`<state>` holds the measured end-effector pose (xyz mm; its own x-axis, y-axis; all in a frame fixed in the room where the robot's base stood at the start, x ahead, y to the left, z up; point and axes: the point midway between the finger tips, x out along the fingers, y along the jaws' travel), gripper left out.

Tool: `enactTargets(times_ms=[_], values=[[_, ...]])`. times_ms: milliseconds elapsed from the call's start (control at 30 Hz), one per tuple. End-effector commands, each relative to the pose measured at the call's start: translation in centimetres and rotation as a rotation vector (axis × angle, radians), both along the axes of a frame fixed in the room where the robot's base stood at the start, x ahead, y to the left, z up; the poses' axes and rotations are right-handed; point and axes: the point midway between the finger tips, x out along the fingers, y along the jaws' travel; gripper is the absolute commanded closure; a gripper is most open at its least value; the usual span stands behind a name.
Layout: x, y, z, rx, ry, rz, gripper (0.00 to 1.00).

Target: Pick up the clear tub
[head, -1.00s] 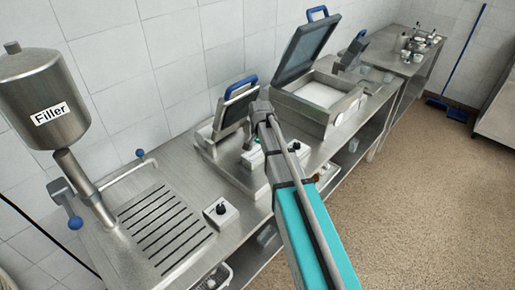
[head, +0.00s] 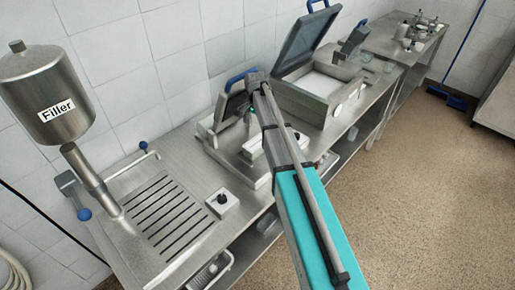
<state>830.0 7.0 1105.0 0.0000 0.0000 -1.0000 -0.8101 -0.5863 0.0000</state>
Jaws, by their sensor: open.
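Small clear tubs show in the head view: one (head: 388,67) stands on the worktop right of the open-lidded machine, with another (head: 366,55) behind it. A further clear container (head: 353,133) is on the shelf below the worktop. I cannot tell which is the task's tub. My gripper (head: 250,117) is at the far end of my arm, over the bench by the small blue-handled machine, left of and well apart from these tubs. It is dark, small and partly hidden by my wrist. Nothing is visibly held in it.
The open-lidded machine (head: 310,105) stands between my arm and the worktop tubs. The blue-handled machine (head: 208,130) is close to my wrist. A filler (head: 45,85), slotted drain (head: 165,225) and knob box (head: 222,205) are at left. Open floor (head: 430,200) lies at right.

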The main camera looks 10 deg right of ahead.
Motion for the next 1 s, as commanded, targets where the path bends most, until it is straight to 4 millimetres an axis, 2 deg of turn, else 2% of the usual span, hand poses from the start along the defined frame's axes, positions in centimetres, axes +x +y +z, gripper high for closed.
enactTargets(times_ms=[1000], values=[[0.0, 0.0, -7.8, 0.0, 0.0, 0.001, 0.0]])
